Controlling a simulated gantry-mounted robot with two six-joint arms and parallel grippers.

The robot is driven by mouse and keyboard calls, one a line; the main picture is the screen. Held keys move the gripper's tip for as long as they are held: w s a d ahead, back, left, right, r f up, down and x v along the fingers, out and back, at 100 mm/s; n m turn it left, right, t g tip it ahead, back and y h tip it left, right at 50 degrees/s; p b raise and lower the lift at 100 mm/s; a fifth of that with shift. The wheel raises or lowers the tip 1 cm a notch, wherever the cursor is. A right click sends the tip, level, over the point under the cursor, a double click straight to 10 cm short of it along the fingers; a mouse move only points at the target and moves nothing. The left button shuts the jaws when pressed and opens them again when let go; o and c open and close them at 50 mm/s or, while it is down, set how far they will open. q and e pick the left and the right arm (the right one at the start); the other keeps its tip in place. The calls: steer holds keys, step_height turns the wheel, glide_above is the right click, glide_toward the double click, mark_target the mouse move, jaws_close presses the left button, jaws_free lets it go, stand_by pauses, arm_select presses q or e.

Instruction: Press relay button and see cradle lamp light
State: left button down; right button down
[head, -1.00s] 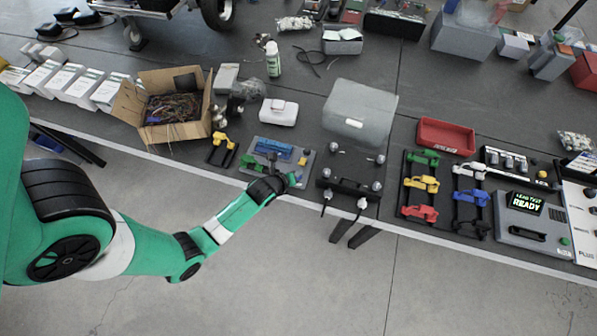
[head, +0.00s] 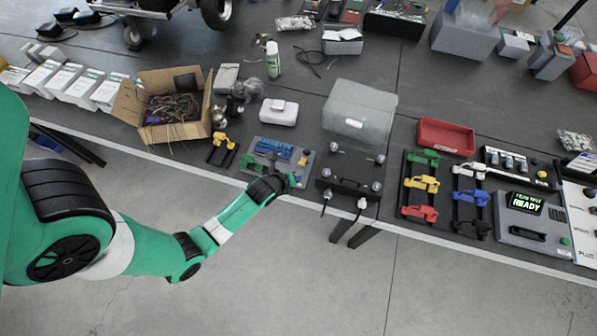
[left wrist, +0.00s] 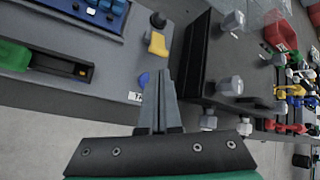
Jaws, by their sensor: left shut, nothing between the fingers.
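A grey panel (head: 250,167) lies near the table's front edge, with a blue block (head: 273,147) and a small yellow part (head: 303,160) on it. In the left wrist view the panel (left wrist: 105,72) carries the blue block (left wrist: 80,10), a green part (left wrist: 14,55) by a black recess, a black knob (left wrist: 157,20), the yellow part (left wrist: 158,44) and a round blue button (left wrist: 144,80). My left gripper (head: 273,162) is over the panel, shut and empty. Its fingertips (left wrist: 165,72) appear beside the blue button; contact cannot be told. I cannot identify a lit cradle lamp.
A dark fixture with grey knobs (head: 347,187) stands just right of the panel, beside a grey box (head: 359,112). A cardboard box of wires (head: 170,107) is at left. Coloured connectors (head: 421,185) and a tester showing READY (head: 526,203) are at right.

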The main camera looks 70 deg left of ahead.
arm_select(q)
steer(key=shift+f, duration=0.1)
stand_by(0.7)
steer(key=shift+f, duration=0.35)
steer(key=shift+f+b, duration=0.5)
stand_by(0.5)
steer(key=shift+r, duration=0.1)
steer(key=shift+r+p, duration=0.85)
steer(key=shift+p, duration=0.2)
step_height(320, 180, up, 5)
steer(key=p, duration=0.5)
